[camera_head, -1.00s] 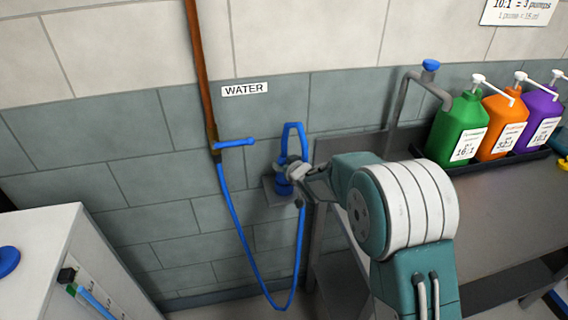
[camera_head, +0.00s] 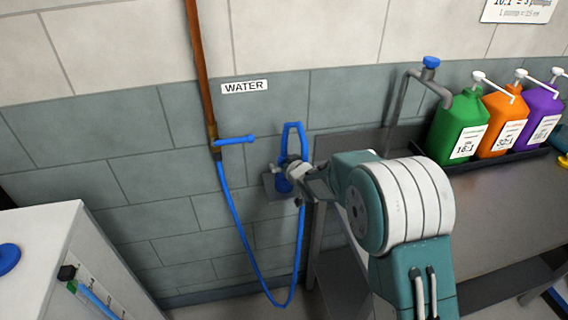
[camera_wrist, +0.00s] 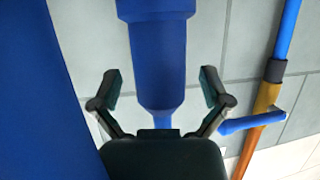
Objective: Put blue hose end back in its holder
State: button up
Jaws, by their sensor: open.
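The blue hose end (camera_head: 292,143), with a loop-shaped top, stands roughly upright at the grey holder (camera_head: 270,187) on the wall. My gripper (camera_head: 291,170) is right at it in the head view and hides part of it and of the holder. In the wrist view the hose end (camera_wrist: 158,55) lies between the two fingers of my gripper (camera_wrist: 159,88). The fingers are open, with a visible gap on both sides. The blue hose (camera_head: 240,235) hangs in a loop below. I cannot tell how deep the hose end sits in the holder.
A copper pipe (camera_head: 201,80) with a blue valve lever (camera_head: 235,140) runs down the wall at left. A metal table (camera_head: 490,190) with green, orange and purple bottles stands at right. A white cabinet (camera_head: 50,235) is at lower left.

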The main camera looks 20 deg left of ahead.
jog(key=s+d+r+m+h, duration=0.2)
jog(key=s+d+r, duration=0.3)
jog(key=d, duration=0.5)
jog(key=s+d+r+m+h, duration=0.1)
jog(key=s+d+r+h, duration=0.2)
jog(key=s+d+r, duration=0.45)
jog(key=s+d+r+m+h, duration=0.2)
jog(key=s+d, duration=0.2)
jog(key=d, duration=0.8)
jog(key=s+d+m+g+h, duration=0.1)
jog(key=s+d, duration=0.3)
jog(key=s, duration=0.6)
jog(key=s+d+m+g+h, duration=0.1)
jog(key=s+d+m+g, duration=0.1)
jog(key=s, duration=0.8)
jog(key=shift+s+d+r+g, duration=0.35)
jog(key=shift+d+g, duration=0.35)
jog(key=shift+d, duration=0.5)
jog(key=shift+w, duration=0.1)
